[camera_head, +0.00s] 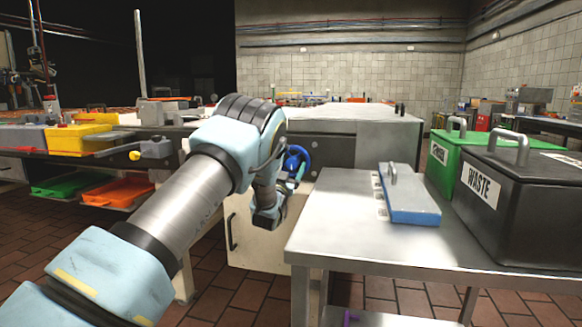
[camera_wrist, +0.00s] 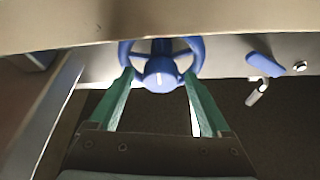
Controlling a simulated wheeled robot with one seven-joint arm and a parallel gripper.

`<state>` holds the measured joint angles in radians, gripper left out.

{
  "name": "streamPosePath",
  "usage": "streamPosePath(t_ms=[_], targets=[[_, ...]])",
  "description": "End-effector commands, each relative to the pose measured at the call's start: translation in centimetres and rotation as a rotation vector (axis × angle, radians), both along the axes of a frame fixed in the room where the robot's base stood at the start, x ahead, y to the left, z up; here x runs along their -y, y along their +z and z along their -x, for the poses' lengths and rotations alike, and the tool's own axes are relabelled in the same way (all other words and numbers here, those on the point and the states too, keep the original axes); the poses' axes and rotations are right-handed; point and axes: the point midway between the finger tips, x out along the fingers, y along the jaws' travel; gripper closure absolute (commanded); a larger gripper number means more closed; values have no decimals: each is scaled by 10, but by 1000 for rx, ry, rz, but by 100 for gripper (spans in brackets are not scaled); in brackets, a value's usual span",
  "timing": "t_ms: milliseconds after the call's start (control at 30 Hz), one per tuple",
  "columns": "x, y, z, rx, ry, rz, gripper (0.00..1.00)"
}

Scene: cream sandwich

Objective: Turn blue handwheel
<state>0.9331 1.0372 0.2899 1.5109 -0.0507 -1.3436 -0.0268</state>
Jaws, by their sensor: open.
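The blue handwheel (camera_head: 296,160) is mounted on the front of the metal machine in the head view, partly hidden behind my arm. In the wrist view the handwheel (camera_wrist: 160,72) shows its hub, spokes and lower rim, and its top is cut off by a pale edge. My gripper (camera_wrist: 158,80) is open, its two green fingers pointing at the wheel, one on each side of the hub. The fingertips appear to overlap the spokes or lower rim; I cannot tell whether they touch.
A steel table (camera_head: 345,225) stands right of my arm, bearing a blue-based box with a handle (camera_head: 415,214). A black WASTE bin (camera_head: 500,235) and a green bin (camera_head: 445,165) stand at the right. A blue lever (camera_wrist: 264,66) is right of the wheel in the wrist view.

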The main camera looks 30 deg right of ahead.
Motion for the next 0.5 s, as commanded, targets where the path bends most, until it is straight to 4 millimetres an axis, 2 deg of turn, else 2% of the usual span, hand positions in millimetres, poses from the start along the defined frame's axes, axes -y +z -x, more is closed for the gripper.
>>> streamPosePath(t_ms=[267, 500], targets=[[0, 0, -1, -1, 0, -1, 20], [1, 1, -1, 0, 0, 0, 47]])
